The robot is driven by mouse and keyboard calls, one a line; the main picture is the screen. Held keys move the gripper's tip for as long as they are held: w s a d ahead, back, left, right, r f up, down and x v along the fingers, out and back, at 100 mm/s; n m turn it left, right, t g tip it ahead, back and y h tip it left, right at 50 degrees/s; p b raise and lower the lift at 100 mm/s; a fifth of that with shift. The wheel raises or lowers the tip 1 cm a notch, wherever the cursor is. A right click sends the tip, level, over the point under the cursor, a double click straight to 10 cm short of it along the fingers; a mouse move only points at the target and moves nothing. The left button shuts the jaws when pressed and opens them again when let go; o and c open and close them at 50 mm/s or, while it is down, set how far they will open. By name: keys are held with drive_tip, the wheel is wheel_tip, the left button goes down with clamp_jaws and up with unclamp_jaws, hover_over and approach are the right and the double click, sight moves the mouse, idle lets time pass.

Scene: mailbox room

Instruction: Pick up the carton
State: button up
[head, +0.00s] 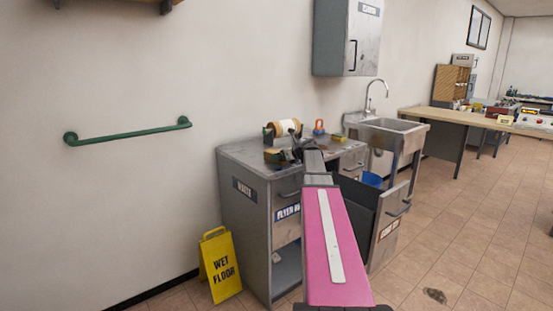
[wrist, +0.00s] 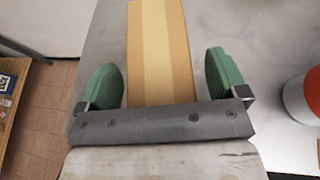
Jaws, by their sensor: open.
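The carton (wrist: 160,50) is a tan box with a paler tape-like stripe along its middle, lying on the grey counter top (wrist: 222,25) in the wrist view. My gripper (wrist: 165,82) is open, with one green finger on each side of the carton and a visible gap on both sides. The carton's near end is hidden behind my gripper's palm. In the head view my gripper is over the counter (head: 240,152), mostly hidden by my own arm, and I cannot make out the carton clearly there.
A white and red round object (wrist: 303,97) stands right of my gripper. In the head view a large roll (head: 287,127) sits on the counter, an open drawer (head: 388,225) juts out, and a yellow wet-floor sign (head: 221,266) stands left. A sink (head: 390,125) is beyond.

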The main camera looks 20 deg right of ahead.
drive_tip(key=shift+w, duration=0.1)
drive_tip(key=c, duration=1)
